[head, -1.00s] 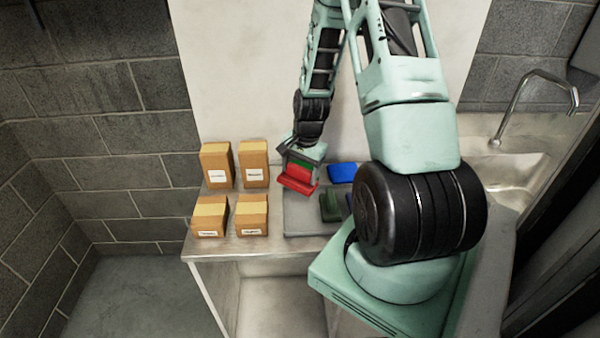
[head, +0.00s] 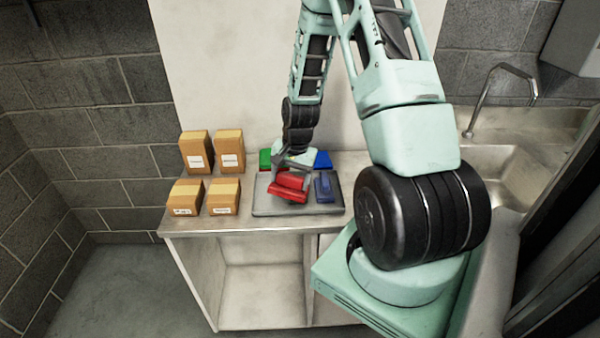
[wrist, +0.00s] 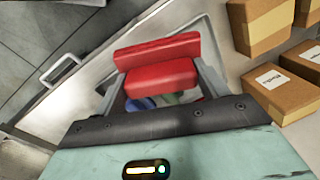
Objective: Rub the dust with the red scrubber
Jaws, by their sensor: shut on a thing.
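My gripper (head: 291,168) is shut on the red scrubber (head: 287,188) and holds it, slightly tilted, over the middle of the grey tray (head: 265,208). I cannot tell whether the scrubber touches the tray. In the wrist view the red scrubber (wrist: 158,66) sits between both fingers and covers much of what lies below. A dark blue pad (head: 323,187) lies on the tray, right of the scrubber. In the wrist view a small greenish patch (wrist: 172,98) shows under the scrubber. I cannot make out dust clearly.
Several cardboard boxes (head: 196,152) stand on the counter left of the tray. A green block (head: 265,158) and a bright blue block (head: 323,160) lie behind the tray. A sink with a tap (head: 502,68) is at the right. The counter's front edge (head: 230,226) is close.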

